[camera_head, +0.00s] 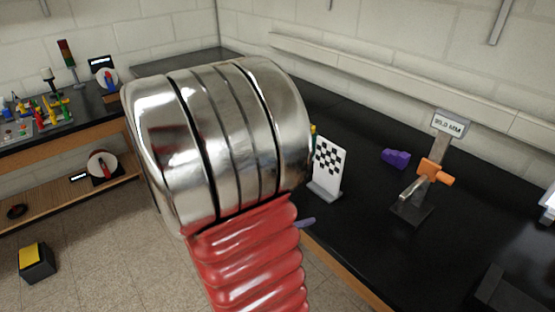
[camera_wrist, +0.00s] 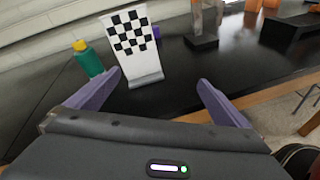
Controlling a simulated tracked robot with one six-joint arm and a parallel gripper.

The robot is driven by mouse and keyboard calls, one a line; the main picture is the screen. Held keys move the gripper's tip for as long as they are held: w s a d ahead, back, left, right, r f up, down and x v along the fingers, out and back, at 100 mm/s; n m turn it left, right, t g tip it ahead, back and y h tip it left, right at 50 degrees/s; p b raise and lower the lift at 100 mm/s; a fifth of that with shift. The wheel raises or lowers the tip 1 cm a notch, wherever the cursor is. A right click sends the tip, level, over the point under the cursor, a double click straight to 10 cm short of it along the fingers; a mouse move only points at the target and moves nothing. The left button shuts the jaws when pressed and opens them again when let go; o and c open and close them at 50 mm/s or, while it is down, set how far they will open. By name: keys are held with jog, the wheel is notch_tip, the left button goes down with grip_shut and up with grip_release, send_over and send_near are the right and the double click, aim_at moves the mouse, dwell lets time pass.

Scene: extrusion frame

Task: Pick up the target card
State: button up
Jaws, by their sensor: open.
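The target card (camera_head: 328,163) is a white upright card with a black checker pattern, standing in a grey base on the black bench. In the wrist view the card (camera_wrist: 131,45) stands a little beyond my gripper (camera_wrist: 160,84), slightly left of the middle between its fingers. The two purple fingers are wide apart with nothing between them at their tips. In the head view my red and silver arm hides most of my gripper; one purple finger piece shows just below the card.
A green bottle with a yellow cap (camera_wrist: 87,58) stands close left of the card. A purple object (camera_head: 396,158) and a grey stand with an orange clamp (camera_head: 433,172) are further right on the black bench (camera_head: 365,220). Bare bench lies between card and stand.

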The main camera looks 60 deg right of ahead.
aim_at(325, 172)
jog(key=d+n+h, duration=0.1)
jog(key=d, duration=0.1)
jog(key=d+f+n+h, duration=0.1)
jog(key=d+n, duration=0.1)
jog(key=d+n+h, duration=0.1)
jog(key=d, duration=0.1)
jog(key=shift+f+n, duration=0.25)
jog(key=shift+n, duration=0.15)
jog(key=shift+w+d+f+n+t+h, duration=0.2)
jog(key=shift+d+f+n+t+h, duration=0.1)
jog(key=shift+d+n+t+h, duration=0.25)
jog(key=shift+d, duration=0.1)
jog(key=shift+x, duration=4.3)
jog(key=shift+s, duration=0.15)
jog(key=shift+r+x, duration=0.2)
jog(key=shift+x, duration=2.35)
jog(key=shift+s, duration=0.2)
jog(key=shift+c, duration=0.5)
